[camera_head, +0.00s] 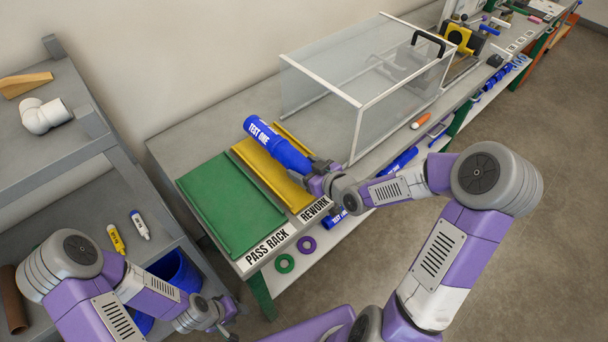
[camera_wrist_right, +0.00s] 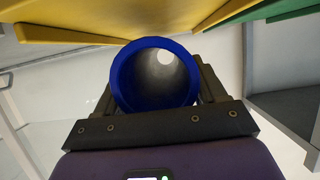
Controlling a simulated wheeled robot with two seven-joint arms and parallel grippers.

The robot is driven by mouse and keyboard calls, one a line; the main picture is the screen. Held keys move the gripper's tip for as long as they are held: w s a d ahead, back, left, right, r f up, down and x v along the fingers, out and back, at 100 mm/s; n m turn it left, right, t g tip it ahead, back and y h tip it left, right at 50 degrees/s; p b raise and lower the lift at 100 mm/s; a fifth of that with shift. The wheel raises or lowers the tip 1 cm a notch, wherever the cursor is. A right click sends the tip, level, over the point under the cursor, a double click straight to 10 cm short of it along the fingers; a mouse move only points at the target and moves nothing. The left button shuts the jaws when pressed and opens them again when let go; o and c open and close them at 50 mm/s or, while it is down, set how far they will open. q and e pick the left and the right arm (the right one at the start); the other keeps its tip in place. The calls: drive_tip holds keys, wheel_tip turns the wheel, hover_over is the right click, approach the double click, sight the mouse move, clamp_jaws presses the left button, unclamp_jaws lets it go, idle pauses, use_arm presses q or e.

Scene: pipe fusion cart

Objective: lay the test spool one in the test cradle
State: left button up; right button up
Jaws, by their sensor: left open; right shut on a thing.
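Test spool one (camera_head: 276,147), a blue tube lettered "TEST ONE", lies slanted over the yellow rework rack (camera_head: 262,172). My right gripper (camera_head: 312,177) is shut on its near end. In the right wrist view, the spool's blue open end (camera_wrist_right: 122,80) sits between the dark jaws (camera_wrist_right: 155,95), with a grey inside. The yellow rack shows above it. My left gripper (camera_head: 225,318) is open and empty at the lower left, by the shelf. I cannot make out the test cradle clearly; a clear-walled enclosure (camera_head: 340,95) with a black handle stands behind the spool.
The green pass rack (camera_head: 225,205) is empty, left of the yellow one. Green and purple rings (camera_head: 285,263) and blue tubes lie on the lower shelf. An orange-capped marker (camera_head: 421,121) lies at the bench edge. A white elbow (camera_head: 45,115) sits on the left shelf.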

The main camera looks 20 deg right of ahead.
wheel_tip(320, 180, down, 3)
drive_tip(key=shift+r+b, duration=0.2)
drive_tip(key=shift+b, duration=0.1)
drive_tip(key=shift+w, duration=0.1)
drive_tip(key=o, duration=1.3)
